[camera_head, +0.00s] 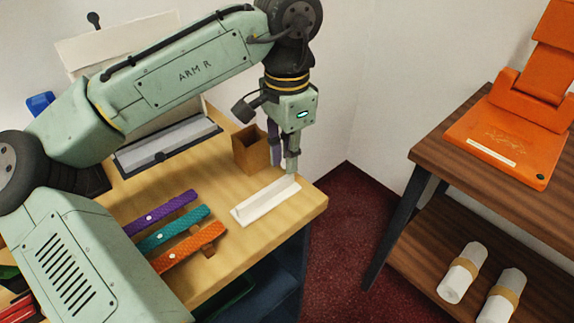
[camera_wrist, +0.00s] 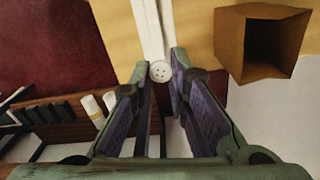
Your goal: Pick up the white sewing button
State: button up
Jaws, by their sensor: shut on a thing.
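The white sewing button (camera_wrist: 160,71) is small and round with several dark holes. It sits between the fingertips of my gripper (camera_wrist: 159,66) in the wrist view, and the gripper is shut on it. In the head view my gripper (camera_head: 284,166) points down at the far right end of a white ledge-like holder (camera_head: 262,204) on the wooden counter (camera_head: 225,262). The holder also shows right behind the button in the wrist view (camera_wrist: 152,28). I cannot tell whether the button still touches it. The button is not clear in the head view.
An open brown box (camera_head: 246,160) stands close to the left of my gripper. Purple (camera_head: 162,213), teal (camera_head: 171,231) and orange (camera_head: 180,253) strips lie to the left. A separate dark wooden shelf unit (camera_head: 450,160) with an orange device (camera_head: 505,135) stands right, across a gap.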

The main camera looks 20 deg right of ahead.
jog(key=s+d+r+b, duration=0.1)
jog(key=s, duration=0.7)
jog(key=s+d+r+b, duration=0.1)
jog(key=s+d+b, duration=0.1)
jog(key=s, duration=0.5)
jog(key=shift+s+r, duration=0.35)
jog(key=shift+r, duration=0.05)
jog(key=shift+s+d, duration=0.1)
